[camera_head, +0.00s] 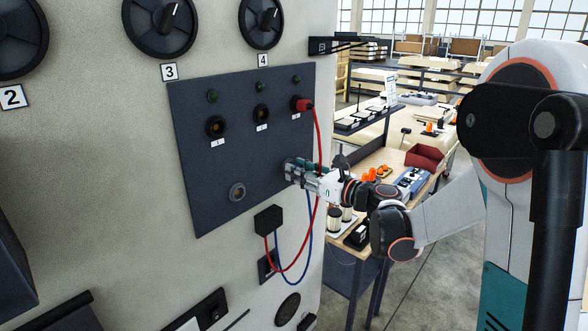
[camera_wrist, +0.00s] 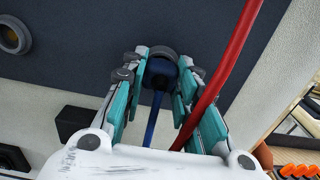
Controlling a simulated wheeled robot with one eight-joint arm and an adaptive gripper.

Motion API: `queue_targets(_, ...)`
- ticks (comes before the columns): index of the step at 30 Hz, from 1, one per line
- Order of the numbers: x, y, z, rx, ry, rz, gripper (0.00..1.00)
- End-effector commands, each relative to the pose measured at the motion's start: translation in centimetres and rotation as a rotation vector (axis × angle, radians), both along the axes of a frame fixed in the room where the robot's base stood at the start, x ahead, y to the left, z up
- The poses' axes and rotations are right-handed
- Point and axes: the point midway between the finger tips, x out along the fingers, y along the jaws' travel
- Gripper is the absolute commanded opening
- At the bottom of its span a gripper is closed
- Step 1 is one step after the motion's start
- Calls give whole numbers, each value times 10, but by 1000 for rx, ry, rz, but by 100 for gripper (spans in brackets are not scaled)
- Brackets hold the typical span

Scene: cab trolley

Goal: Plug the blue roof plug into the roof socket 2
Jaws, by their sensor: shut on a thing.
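The blue roof plug (camera_wrist: 160,72) is between the fingers of my gripper (camera_wrist: 164,66) in the wrist view, its blue cable running down towards the camera. A grey ring shows right behind the plug on the dark panel; I cannot tell whether the plug is seated in it. In the head view my gripper (camera_head: 294,170) is at the lower right of the panel (camera_head: 200,190), and its fingers hide the plug. Roof socket 2 (camera_head: 261,113), the middle of the upper row, is empty. It lies above and left of my gripper.
A red plug (camera_head: 302,104) sits in the right upper socket. Its red cable (camera_head: 318,150) hangs close by my gripper, crossing the wrist view's right side. The left upper socket (camera_head: 215,127) and a lower round holder (camera_head: 237,192) are empty. A black box (camera_head: 268,220) is below.

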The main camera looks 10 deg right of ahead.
Motion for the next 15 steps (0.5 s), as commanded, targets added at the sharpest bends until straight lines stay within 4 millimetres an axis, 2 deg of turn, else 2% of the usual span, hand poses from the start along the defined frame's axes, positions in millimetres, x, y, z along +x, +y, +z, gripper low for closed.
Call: queue_targets(15, -15, -11, -1, -1, 1, 0, 0)
